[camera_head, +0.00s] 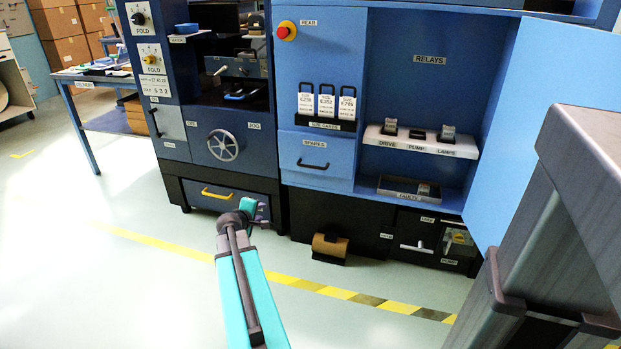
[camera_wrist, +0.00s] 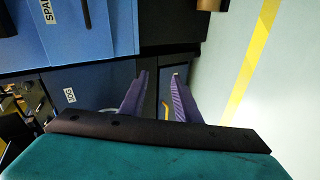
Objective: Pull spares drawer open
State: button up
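The spares drawer (camera_head: 315,153) is a blue front with a dark bar handle (camera_head: 312,164), below the job cards in the blue cabinet. It looks shut, flush with the panel around it. My gripper (camera_head: 262,211) is below and left of the drawer, near the lower drawer with the yellow handle, well apart from the spares handle. In the wrist view my gripper (camera_wrist: 160,80) has its two purple fingers apart, with nothing held between them.
A yellow handle (camera_head: 216,193) is on the low drawer left of my gripper. A handwheel (camera_head: 223,145) is above it. A brown roll (camera_head: 330,246) stands on the floor at the right. An open blue door (camera_head: 545,110) sticks out at right.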

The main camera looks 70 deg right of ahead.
aim_at(310, 167)
jog(key=s+d+r+n+h+b, duration=0.1)
jog(key=s+d+r+h+b, duration=0.2)
jog(key=s+d+r, duration=0.6)
jog(key=s+d+b, duration=0.1)
jog(key=d+b, duration=0.1)
jog(key=d, duration=0.1)
jog(key=shift+s+d+r+g+h, duration=0.3)
jog(key=shift+s+r+g+h, duration=0.05)
jog(key=shift+s+g+h, duration=0.05)
jog(key=shift+d+f, duration=0.1)
jog(key=shift+d, duration=0.05)
jog(key=shift+b+x, duration=1.9)
jog(key=shift+x, duration=4.85)
grip_shut()
